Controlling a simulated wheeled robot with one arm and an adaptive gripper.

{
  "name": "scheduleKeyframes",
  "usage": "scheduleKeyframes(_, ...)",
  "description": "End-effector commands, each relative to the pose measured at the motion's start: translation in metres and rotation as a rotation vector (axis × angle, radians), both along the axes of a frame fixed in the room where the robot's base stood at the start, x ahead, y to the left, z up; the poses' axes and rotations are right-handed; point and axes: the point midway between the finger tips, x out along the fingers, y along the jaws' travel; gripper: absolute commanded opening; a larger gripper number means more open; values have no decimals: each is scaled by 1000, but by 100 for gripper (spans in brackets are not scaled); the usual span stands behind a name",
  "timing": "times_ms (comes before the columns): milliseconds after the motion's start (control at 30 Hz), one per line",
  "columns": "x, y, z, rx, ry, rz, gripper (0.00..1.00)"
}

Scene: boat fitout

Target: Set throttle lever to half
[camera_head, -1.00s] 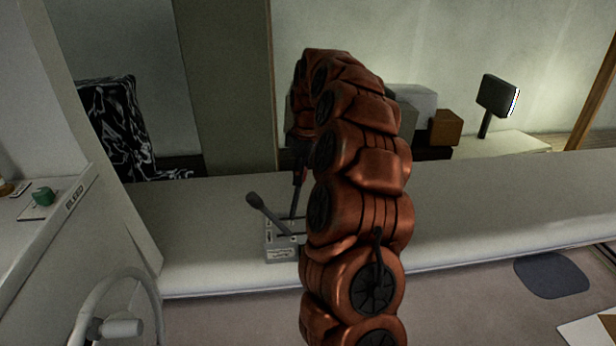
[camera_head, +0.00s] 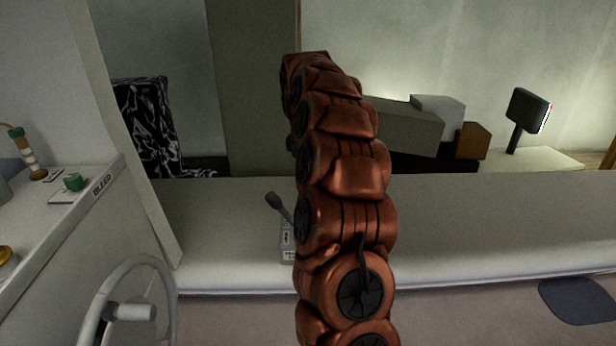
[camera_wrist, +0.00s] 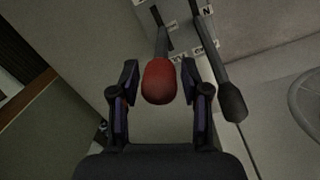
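A small control box (camera_head: 288,240) stands on the long pale bench, mostly hidden behind my arm in the head view. One dark-knobbed lever (camera_head: 277,205) leans up and left from it. The wrist view shows this dark-knobbed lever (camera_wrist: 232,102) on the right and a red-knobbed lever (camera_wrist: 159,92) in the middle. I cannot tell which is the throttle lever. My gripper (camera_wrist: 159,74) is open, its two fingers on either side of the red knob, apparently with gaps. My gripper is hidden behind my arm in the head view.
Boxes (camera_head: 437,112) and a dark screen (camera_head: 527,108) stand behind the bench. The bench right of my arm (camera_head: 480,215) is clear.

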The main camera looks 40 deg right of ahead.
Motion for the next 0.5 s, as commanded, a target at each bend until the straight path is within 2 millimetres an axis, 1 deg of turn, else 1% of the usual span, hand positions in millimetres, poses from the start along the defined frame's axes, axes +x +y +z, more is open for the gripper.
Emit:
scheduleKeyframes(333,0,0,0,0,1,1,56)
scheduleKeyframes(500,0,0,4,0,1,1,56)
